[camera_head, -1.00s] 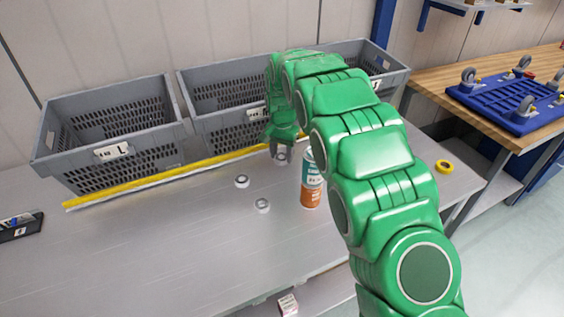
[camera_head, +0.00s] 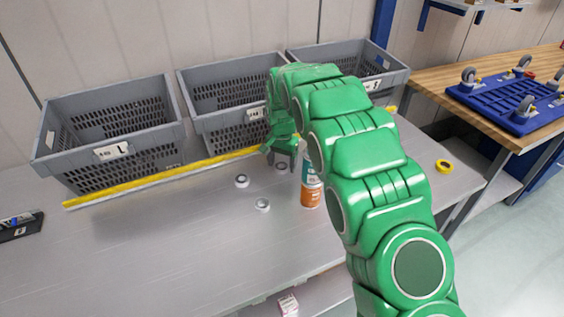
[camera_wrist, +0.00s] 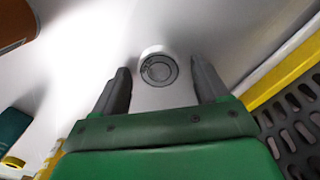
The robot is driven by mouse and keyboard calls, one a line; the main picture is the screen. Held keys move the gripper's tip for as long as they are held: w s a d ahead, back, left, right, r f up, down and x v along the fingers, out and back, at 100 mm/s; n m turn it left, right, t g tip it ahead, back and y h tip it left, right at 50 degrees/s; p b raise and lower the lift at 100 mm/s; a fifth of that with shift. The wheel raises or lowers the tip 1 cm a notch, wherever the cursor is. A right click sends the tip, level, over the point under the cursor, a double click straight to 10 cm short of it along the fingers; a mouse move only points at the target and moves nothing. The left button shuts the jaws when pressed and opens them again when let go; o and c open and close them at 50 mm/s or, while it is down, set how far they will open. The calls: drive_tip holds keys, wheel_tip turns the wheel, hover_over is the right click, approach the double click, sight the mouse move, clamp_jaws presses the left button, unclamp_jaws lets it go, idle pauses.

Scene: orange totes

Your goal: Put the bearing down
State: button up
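A grey ring-shaped bearing (camera_head: 281,166) lies flat on the grey table, in front of the middle tote. Two more bearings lie on the table to its left: one (camera_head: 241,181) and one a little nearer (camera_head: 263,205). My gripper (camera_head: 283,148) is just above the first bearing, pointing down. In the wrist view my gripper (camera_wrist: 160,82) has its fingers spread wide, with the bearing (camera_wrist: 158,69) visible between and beyond them. There is a gap on both sides, so the fingers do not touch it.
A teal, white and orange can (camera_head: 311,191) stands right of the bearings, close to my arm. Grey totes line the back: left (camera_head: 90,158), middle (camera_head: 205,125) and right (camera_head: 385,80). A yellow strip (camera_head: 150,178) runs before them.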

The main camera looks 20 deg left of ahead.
sight(282, 165)
drive_tip(key=shift+r, duration=0.1)
wheel_tip(282, 165, up, 12)
idle(0.8)
